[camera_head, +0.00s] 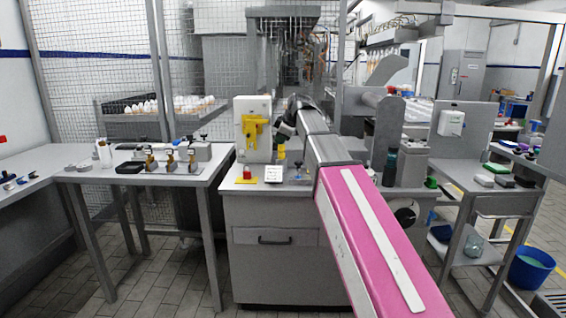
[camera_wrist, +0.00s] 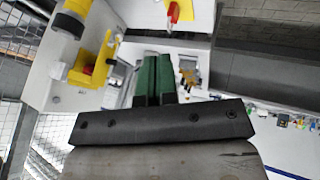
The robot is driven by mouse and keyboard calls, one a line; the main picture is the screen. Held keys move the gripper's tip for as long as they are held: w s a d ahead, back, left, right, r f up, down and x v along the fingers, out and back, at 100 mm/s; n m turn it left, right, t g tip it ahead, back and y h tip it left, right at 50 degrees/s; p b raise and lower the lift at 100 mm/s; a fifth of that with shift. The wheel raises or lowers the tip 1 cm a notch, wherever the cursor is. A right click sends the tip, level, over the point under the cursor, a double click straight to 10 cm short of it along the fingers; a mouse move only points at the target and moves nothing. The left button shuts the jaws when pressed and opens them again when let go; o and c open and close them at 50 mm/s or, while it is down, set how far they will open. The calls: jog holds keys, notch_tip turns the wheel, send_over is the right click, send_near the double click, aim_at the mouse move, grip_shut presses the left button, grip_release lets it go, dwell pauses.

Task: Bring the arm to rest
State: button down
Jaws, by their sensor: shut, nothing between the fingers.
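My arm (camera_head: 365,225), pink with a white stripe, reaches forward over the grey cabinet in the head view. Its far end is close to the right side of a white machine with a yellow front part (camera_head: 255,130). My gripper (camera_wrist: 155,68) shows in the wrist view as two dark green fingers side by side. They are shut with nothing between them. The white machine (camera_wrist: 58,82) with its yellow part is at the left of that view, apart from the fingers. In the head view the fingertips are too small and dark to make out clearly.
The grey cabinet (camera_head: 275,215) carries a small red-and-yellow item (camera_head: 247,174) and a white block. A grey table (camera_head: 130,178) with several small fixtures stands left. A right-hand table (camera_head: 490,208) holds coloured boxes. A blue bucket (camera_head: 531,268) stands on the floor. Wire mesh closes the back left.

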jog(key=s+d+f+m+g+h, duration=0.1)
jog(key=s+d+f+m, duration=0.35)
jog(key=f, duration=0.75)
jog(key=s+d+f+m+g+h, duration=0.1)
jog(key=s+d+f+m, duration=0.2)
jog(key=s+d+f, duration=0.55)
jog(key=s+d+f+m+g+h, duration=0.2)
jog(key=s+f+m, duration=0.15)
jog(key=f, duration=1.15)
jog(key=s+d+f+m+g, duration=0.1)
jog(key=s+d+f+m, duration=0.4)
jog(key=s+f, duration=0.4)
jog(key=shift+s+f+m+h, duration=0.15)
jog(key=shift+s+m+h, duration=0.2)
jog(key=shift+s, duration=0.4)
